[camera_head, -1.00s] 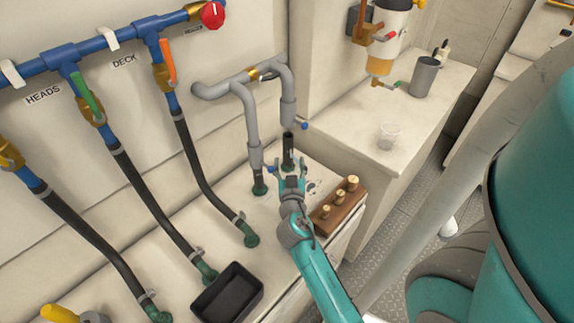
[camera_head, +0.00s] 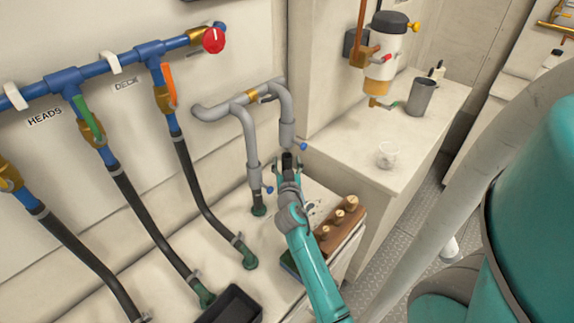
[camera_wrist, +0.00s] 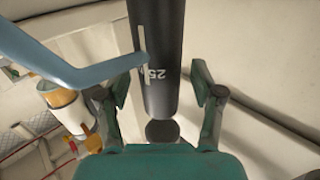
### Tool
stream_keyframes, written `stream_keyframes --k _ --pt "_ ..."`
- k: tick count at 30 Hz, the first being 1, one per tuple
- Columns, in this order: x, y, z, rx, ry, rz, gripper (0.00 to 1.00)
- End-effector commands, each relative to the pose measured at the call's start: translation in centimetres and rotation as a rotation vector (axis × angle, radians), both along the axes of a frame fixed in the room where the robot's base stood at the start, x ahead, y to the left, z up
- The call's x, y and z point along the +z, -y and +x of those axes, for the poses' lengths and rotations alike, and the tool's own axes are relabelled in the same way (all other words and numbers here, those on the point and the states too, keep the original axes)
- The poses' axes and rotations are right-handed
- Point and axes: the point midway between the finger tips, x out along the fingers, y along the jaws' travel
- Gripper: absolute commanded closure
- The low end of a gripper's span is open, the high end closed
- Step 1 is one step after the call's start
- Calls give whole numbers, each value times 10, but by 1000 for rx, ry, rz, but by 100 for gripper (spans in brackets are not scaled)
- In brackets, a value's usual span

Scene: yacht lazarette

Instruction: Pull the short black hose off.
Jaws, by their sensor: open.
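The short black hose (camera_head: 287,160) stands just below the end of the right-hand grey pipe (camera_head: 287,133), which has a blue-tipped clamp. My gripper (camera_head: 287,168) is open at the hose, and its arm hides the hose's lower part. In the wrist view a dark hose (camera_wrist: 164,70) marked "25" runs down between my two spread gripper fingers (camera_wrist: 165,92). A gap shows at both sides of it. A dark round piece (camera_wrist: 162,132) lies beneath it near my palm. A blue bar crosses the upper left.
A second grey pipe leg (camera_head: 251,150) ends in a dark hose on a green fitting (camera_head: 258,209) just left. A wooden block with brass plugs (camera_head: 340,228) stands right of my arm. A black tray (camera_head: 232,305) is at front left.

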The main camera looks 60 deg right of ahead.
Motion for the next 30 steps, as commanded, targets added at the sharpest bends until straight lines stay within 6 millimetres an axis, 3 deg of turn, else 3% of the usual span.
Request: stream_keyframes --k 2,9,10,30 --pt "0 0 0 0 0 0 36" --pt "0 0 0 0 0 0 96" --pt "0 0 0 0 0 0 100" --pt "13 0 0 0 4 -1 100"
